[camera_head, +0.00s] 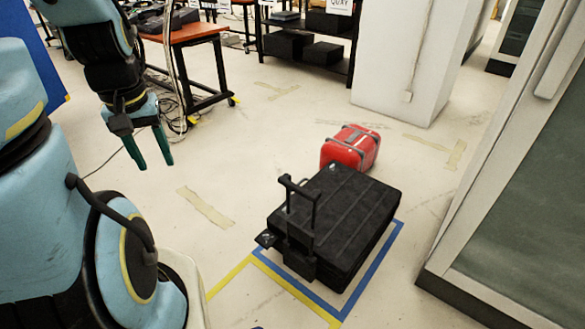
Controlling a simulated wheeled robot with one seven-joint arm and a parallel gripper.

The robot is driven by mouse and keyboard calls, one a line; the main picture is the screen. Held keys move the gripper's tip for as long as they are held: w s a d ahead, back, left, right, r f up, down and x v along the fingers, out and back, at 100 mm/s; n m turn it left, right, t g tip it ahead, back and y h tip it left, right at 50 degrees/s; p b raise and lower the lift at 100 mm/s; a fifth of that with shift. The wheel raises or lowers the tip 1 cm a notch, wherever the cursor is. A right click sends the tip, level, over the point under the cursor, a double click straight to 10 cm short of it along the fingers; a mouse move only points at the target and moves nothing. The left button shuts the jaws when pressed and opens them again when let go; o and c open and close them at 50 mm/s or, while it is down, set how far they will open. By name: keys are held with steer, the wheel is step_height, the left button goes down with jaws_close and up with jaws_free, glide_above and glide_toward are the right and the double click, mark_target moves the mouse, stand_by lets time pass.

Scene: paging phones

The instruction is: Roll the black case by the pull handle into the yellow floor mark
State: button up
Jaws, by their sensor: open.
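The black case (350,215) lies flat on the floor, mostly over a blue floor mark (386,247). Its pull handle (315,211) is extended and stands up at the case's near-left end, with a black tag beside it. The yellow floor mark (228,279) adjoins the blue one at the lower left; only part of its outline shows, and the rest runs out of frame or is hidden by my body. My gripper (156,166) is open and empty, pointing down, in the air to the left of the case and well apart from the handle.
A red case (350,147) is right behind the black case. A white pillar (413,60) stands behind it. A grey-framed cabinet (510,180) is close on the right. A wooden-topped table (200,32) stands at the back left. Floor between my gripper and the handle is clear.

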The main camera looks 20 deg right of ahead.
steer(key=shift+w, duration=0.2)
steer(key=shift+o, duration=0.2)
steer(key=shift+o, duration=0.7)
steer(key=w+d+f+b, duration=0.1)
steer(key=d+f, duration=0.1)
steer(key=w+d+f+n+b, duration=0.1)
steer(key=w+d+f, duration=0.1)
steer(key=d, duration=0.1)
steer(key=w+d+f+n, duration=0.1)
steer(key=w+d+f, duration=0.1)
steer(key=shift+d+f+b, duration=0.25)
steer(key=shift+d+b, duration=0.15)
steer(key=d+f+n+t+b, duration=0.1)
steer(key=d+f+b, duration=0.1)
steer(key=d+f, duration=0.4)
steer(key=w+d+f+n+t+b, duration=0.1)
steer(key=d+f, duration=0.5)
steer(key=d, duration=0.6)
steer(key=w+d+f+n+t+b, duration=0.1)
steer(key=d+f+n+b, duration=0.2)
steer(key=d, duration=0.6)
steer(key=shift+w+d+f+y, duration=0.1)
steer(key=shift+f+y, duration=0.05)
steer(key=shift+f, duration=0.55)
steer(key=shift+d+f+y, duration=0.1)
steer(key=shift+f+y, duration=0.05)
steer(key=shift+f, duration=0.55)
